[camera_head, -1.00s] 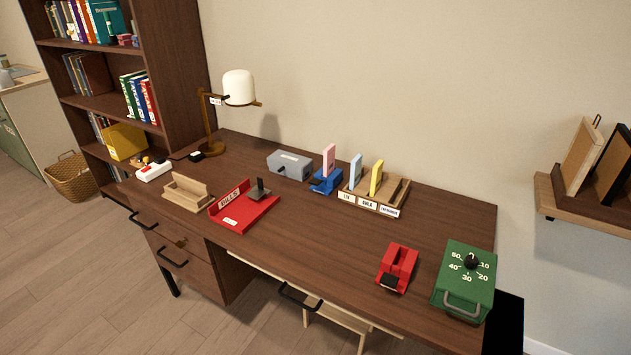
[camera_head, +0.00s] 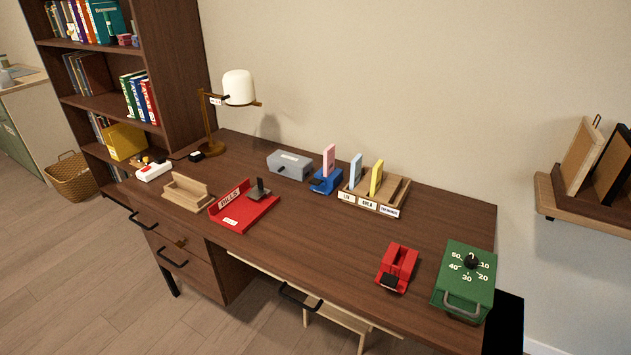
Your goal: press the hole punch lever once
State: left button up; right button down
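A small red device with a black front part (camera_head: 397,268) stands on the right half of the desk, near the front edge. It looks like the hole punch, though I cannot be sure. A small blue device (camera_head: 322,183) stands farther back at the middle with a pink piece upright in it; it could also be a punch. Whether either lever is up or down is too small to tell. Neither of my grippers shows in the head view.
On the desk (camera_head: 300,238) stand a green dial box (camera_head: 464,281), a wooden card sorter (camera_head: 392,195), a grey box (camera_head: 289,163), a red tray (camera_head: 235,216), a wooden holder (camera_head: 187,192) and a lamp (camera_head: 239,88). The desk middle is clear.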

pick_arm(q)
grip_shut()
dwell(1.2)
